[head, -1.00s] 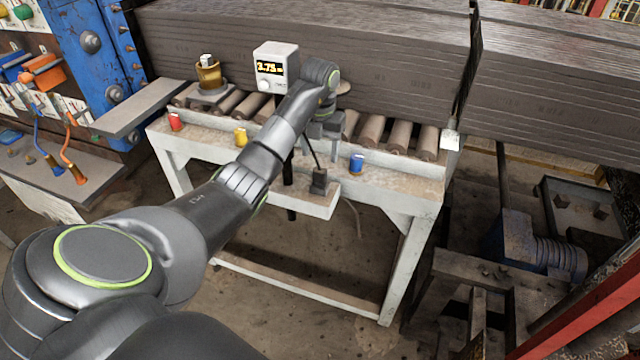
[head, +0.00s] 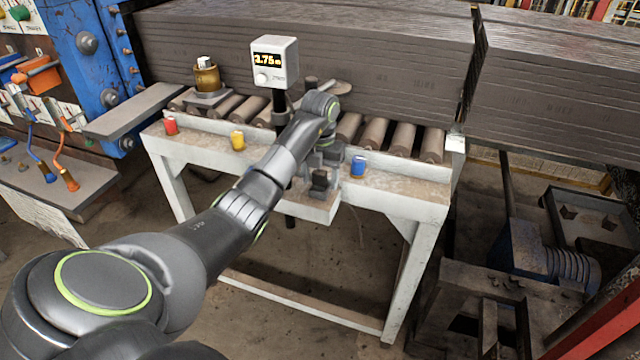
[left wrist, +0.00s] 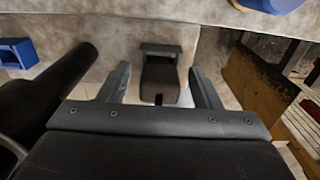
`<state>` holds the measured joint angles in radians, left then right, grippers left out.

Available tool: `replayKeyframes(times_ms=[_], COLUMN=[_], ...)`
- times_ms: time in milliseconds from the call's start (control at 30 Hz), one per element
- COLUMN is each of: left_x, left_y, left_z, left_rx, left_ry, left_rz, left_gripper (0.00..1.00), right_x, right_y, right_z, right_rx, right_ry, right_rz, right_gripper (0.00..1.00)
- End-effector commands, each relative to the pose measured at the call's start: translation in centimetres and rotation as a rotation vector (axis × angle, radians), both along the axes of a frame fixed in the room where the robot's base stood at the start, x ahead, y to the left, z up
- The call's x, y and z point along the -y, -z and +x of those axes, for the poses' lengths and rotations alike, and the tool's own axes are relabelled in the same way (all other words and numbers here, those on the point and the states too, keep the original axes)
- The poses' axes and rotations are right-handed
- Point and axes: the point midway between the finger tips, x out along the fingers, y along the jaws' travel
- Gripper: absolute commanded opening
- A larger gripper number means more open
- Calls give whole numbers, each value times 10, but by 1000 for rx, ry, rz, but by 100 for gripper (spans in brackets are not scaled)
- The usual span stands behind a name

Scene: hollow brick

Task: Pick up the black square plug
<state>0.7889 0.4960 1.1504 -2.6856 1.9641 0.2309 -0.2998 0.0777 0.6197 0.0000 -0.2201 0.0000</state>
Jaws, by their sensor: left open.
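The black square plug (head: 320,182) sits on the white ledge at the front of the roller bench, partly hidden by my arm and gripper in the head view. In the left wrist view the dark, blocky plug (left wrist: 160,78) shows between the two fingers, with a gap on each side. My left gripper (left wrist: 159,70) is open and empty. In the head view my left gripper (head: 324,162) is just above and behind the plug, partly hidden by its own wrist. How deep the plug lies between the fingertips is unclear. My right gripper is not in view.
Red (head: 170,126), yellow (head: 237,140) and blue (head: 358,166) pieces stand along the white bench (head: 405,190). A display box (head: 275,62) on a black post stands behind my forearm. Stacked dark boards (head: 310,50) block the back. Open floor lies in front.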

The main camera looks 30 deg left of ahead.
Motion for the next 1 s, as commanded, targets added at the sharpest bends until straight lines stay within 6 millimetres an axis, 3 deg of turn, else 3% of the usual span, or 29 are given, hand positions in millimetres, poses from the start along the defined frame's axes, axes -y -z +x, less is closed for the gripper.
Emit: replayKeyframes(times_ms=[233,600,1000], left_x=[0,0,-1], left_y=[2,2,-8], left_z=[0,0,1], left_rx=[1,2,5], left_ry=[0,0,1], left_rz=[1,1,2], left_gripper=[57,10,10], right_x=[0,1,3], right_y=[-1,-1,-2], right_z=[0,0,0], right_rx=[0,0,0], right_ry=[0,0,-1], right_rz=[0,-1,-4], right_gripper=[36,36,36])
